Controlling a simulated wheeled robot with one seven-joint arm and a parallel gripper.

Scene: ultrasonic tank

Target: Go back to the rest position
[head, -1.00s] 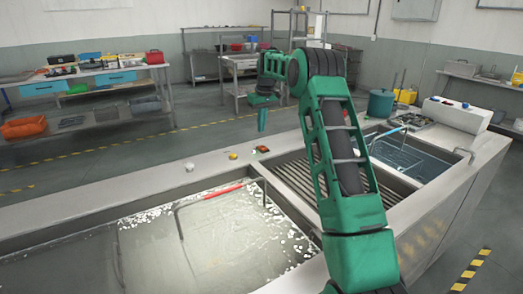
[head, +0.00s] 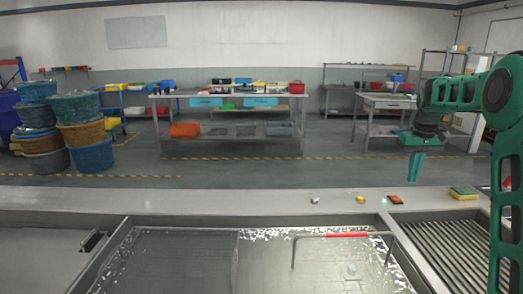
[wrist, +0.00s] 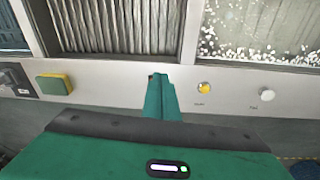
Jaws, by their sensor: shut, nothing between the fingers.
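My gripper (head: 414,178) is at the right of the head view, pointing down above the back rim of the tank bench, near a small red switch (head: 395,200). In the wrist view its green fingers (wrist: 160,80) are together with nothing between them. They hide part of the rim there. The water-filled tank (head: 235,233) is in front of me with a basket handle (head: 346,235) with a red grip standing over it.
On the rim are a white knob (head: 315,200), a yellow knob (head: 360,199) and a yellow-green block (head: 464,192). A ribbed section (head: 450,250) lies right of the tank. Stacked baskets (head: 85,145) and a shelf table (head: 232,145) stand beyond the open floor.

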